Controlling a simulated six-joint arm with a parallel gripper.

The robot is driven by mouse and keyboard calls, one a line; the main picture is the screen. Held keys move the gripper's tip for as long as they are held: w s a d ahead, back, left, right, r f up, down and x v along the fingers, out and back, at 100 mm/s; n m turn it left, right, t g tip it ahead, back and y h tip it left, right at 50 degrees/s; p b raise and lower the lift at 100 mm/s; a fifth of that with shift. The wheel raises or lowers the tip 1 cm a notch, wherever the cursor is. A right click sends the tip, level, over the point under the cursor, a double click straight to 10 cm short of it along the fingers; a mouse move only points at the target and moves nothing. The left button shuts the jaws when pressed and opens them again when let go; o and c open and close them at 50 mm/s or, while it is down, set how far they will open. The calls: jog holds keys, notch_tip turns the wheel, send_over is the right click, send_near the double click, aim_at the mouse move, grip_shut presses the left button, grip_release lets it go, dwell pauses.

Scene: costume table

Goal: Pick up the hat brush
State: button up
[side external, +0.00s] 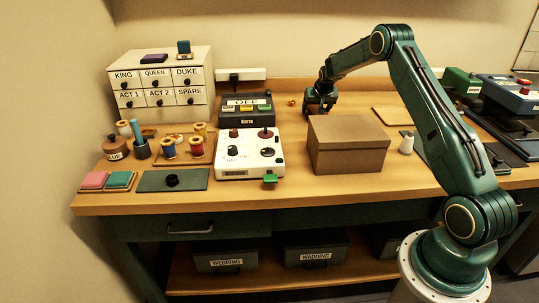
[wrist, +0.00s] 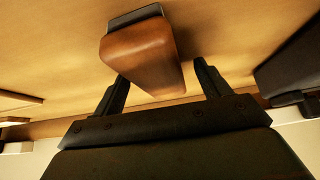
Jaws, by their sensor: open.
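In the wrist view, a block with a reddish-brown wooden body (wrist: 140,48) and a dark strip along its far edge lies on the wooden tabletop; it looks like the hat brush. My gripper (wrist: 161,72) is open, with one dark finger on each side of the brush's near end. I see gaps between fingers and wood, and cannot tell how far above the table the fingertips are. In the side view, my gripper (side external: 319,107) points down just behind the brown box (side external: 345,158).
The brown box stands close in front of my gripper. To the left are a dark switch box (side external: 246,109) and a white control panel (side external: 232,160). A small pale bottle (side external: 407,143) stands right of the box.

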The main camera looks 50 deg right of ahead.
aim_at(317, 107)
jog(key=c, duration=1.2)
jog(key=shift+r, duration=0.15)
notch_tip(317, 107, up, 20)
dwell(0.6)
